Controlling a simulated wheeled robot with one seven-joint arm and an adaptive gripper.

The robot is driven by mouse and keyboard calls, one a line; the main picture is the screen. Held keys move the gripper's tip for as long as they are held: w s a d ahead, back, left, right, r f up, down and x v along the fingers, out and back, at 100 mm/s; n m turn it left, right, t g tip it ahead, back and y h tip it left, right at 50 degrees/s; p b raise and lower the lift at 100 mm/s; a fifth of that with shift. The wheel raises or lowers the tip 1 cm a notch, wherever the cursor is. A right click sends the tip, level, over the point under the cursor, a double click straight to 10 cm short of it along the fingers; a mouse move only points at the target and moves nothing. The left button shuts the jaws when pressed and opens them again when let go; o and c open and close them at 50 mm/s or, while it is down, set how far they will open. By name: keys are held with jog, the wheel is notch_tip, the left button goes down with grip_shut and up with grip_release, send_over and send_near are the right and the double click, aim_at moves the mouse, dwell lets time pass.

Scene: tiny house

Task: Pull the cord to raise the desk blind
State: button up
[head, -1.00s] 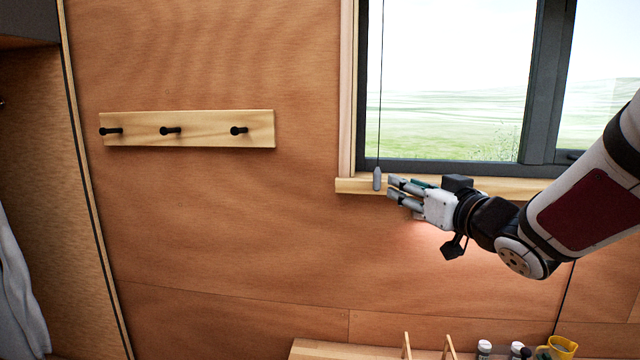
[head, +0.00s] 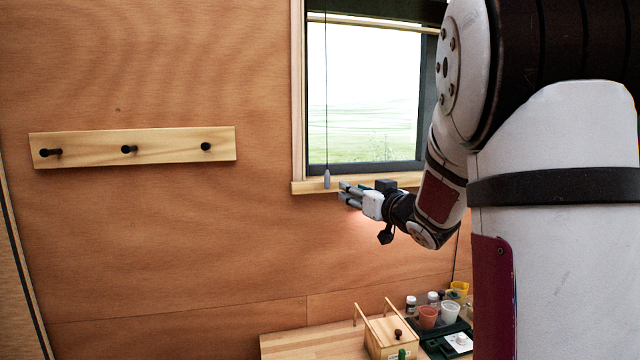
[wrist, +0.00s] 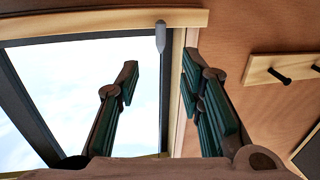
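The cord (head: 326,95) hangs straight down in front of the window's left side. Its grey pull weight (head: 327,179) hangs by the sill. In the wrist view the pull weight (wrist: 160,37) shows beyond the fingertips, in line with the gap between them. My gripper (head: 341,192) is just right of the weight in the head view, close to it but apart. In the wrist view my gripper (wrist: 160,75) is open, its two green-padded fingers spread with nothing held. A pale strip (head: 365,22) crosses the window top; I cannot tell whether it belongs to the blind.
A window sill (head: 308,187) juts out behind the weight. A hook rail (head: 180,148) is on the wall at left. Below is a desk (head: 290,345) with a wooden box (head: 393,340), cups and bottles. My arm hides the right side.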

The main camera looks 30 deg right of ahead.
aim_at(329, 180)
jog(key=w, duration=0.9)
jog(key=w+d, duration=0.1)
jog(key=w, duration=0.3)
jog(key=shift+w, duration=0.2)
grip_shut()
